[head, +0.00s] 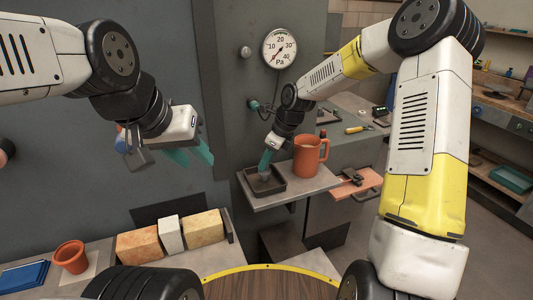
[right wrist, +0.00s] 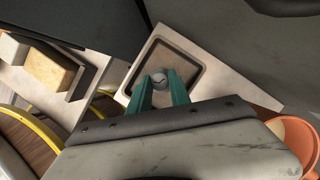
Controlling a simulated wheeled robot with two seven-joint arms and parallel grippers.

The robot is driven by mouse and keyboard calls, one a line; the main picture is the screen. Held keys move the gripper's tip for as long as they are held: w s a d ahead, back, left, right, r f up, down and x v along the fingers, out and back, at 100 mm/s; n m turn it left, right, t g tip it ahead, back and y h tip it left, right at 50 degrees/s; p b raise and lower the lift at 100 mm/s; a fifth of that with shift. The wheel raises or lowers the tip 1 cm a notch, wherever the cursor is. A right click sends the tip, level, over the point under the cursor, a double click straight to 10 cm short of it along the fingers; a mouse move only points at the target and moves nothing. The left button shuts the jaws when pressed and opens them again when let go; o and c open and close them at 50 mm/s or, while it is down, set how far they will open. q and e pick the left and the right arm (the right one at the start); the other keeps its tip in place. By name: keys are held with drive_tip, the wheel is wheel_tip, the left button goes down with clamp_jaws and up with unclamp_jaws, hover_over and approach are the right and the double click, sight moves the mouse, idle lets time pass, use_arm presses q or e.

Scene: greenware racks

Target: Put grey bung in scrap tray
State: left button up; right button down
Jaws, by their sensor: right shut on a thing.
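The grey bung (right wrist: 159,80) is a small round piece between the teal fingertips of my right gripper (right wrist: 161,92), which is shut on it. The scrap tray (head: 277,193) is a dark, shallow square tray on a grey shelf. In the right wrist view the tray (right wrist: 192,49) lies behind the bung, and the bung shows over its interior near one corner. In the head view my right gripper (head: 265,165) points down into the tray area; I cannot tell if the bung touches the tray floor. My left gripper (head: 190,158) has teal fingers and hangs clear of the shelf at the left; its opening is unclear.
An orange mug (head: 307,157) stands on the shelf just right of the tray. A pressure gauge (head: 279,49) is on the wall behind. Several blocks (head: 171,234), a terracotta pot (head: 71,257) and a blue item (head: 24,276) sit on the lower-left ledge.

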drive_tip(key=shift+f, duration=0.45)
drive_tip(key=c, duration=1.1)
unclamp_jaws()
drive_tip(key=s+d+r+n+t+h, duration=0.1)
drive_tip(key=s+d+r+n, duration=0.45)
drive_tip(key=r, duration=0.35)
drive_tip(key=s+d+r+n+t+h, duration=0.1)
drive_tip(key=s+d+r+n, duration=0.3)
drive_tip(key=s+r+n, duration=0.3)
drive_tip(key=s+d+r+n, duration=0.1)
drive_tip(key=s+n, duration=0.2)
drive_tip(key=s, duration=0.2)
drive_tip(key=s+d+r+n+t, duration=0.1)
drive_tip(key=s+d+r+n, duration=0.1)
drive_tip(key=s+n, duration=0.2)
drive_tip(key=s+d+r+n+t, duration=0.1)
drive_tip(key=s+d+n, duration=0.1)
drive_tip(key=s, duration=0.4)
drive_tip(key=shift+d+r+n, duration=0.15)
drive_tip(key=shift+r+n, duration=0.05)
drive_tip(key=shift+n, duration=0.65)
